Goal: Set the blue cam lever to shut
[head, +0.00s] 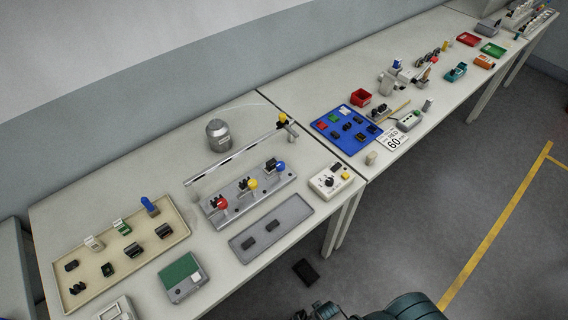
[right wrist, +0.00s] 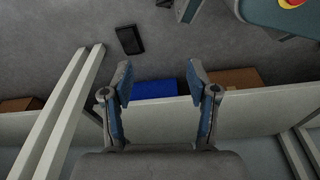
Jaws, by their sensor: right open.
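A grey metal plate (head: 236,207) on the near table carries a row of levers with coloured knobs. The blue knob (head: 281,167) is at its right end, the yellow knob (head: 252,184) in the middle and the red knob (head: 221,203) at the left. Whether the blue lever is open or shut is too small to tell. My left gripper is not seen.
A beige tray (head: 62,287) with connectors, one upright and blue (head: 150,206), lies left. A grey tray (head: 289,223) lies in front of the levers, a white dial box (head: 330,181) right.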

